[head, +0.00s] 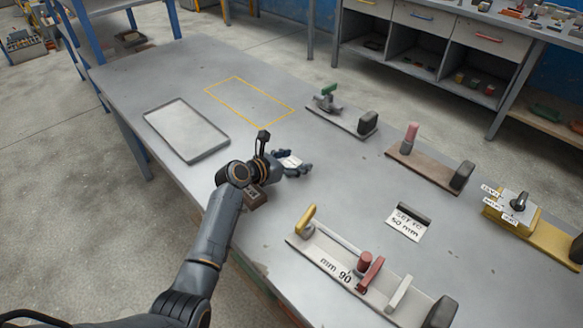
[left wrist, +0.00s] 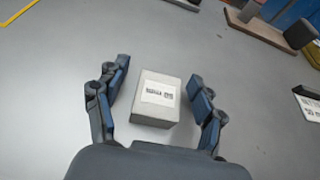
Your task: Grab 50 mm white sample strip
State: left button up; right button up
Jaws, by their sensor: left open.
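A small whitish block (left wrist: 156,98) with a printed label on top lies on the grey table in the left wrist view; the print is too blurred to read. My left gripper (left wrist: 160,92) is open, with one finger on each side of the block and gaps between. In the head view the gripper (head: 294,163) is over the table's middle and the block (head: 290,160) shows only partly between its fingers. A narrow pale strip (head: 398,294) lies across a fixture marked "mm 90" (head: 335,270). My right gripper is not in view.
An empty grey tray (head: 222,154) lies left of my arm, beside a yellow outlined rectangle (head: 250,101). A card reading "SET TO 50 mm" (head: 404,228) is to the right. Clamp fixtures (head: 342,123) and (head: 425,170) stand along the far edge. A dark labelled block (head: 256,197) lies beside my wrist.

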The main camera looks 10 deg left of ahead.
pick_arm(q)
jog(key=shift+x, duration=0.75)
jog(key=shift+c, duration=0.4)
jog(key=c, duration=1.2)
jog(key=shift+r, duration=0.15)
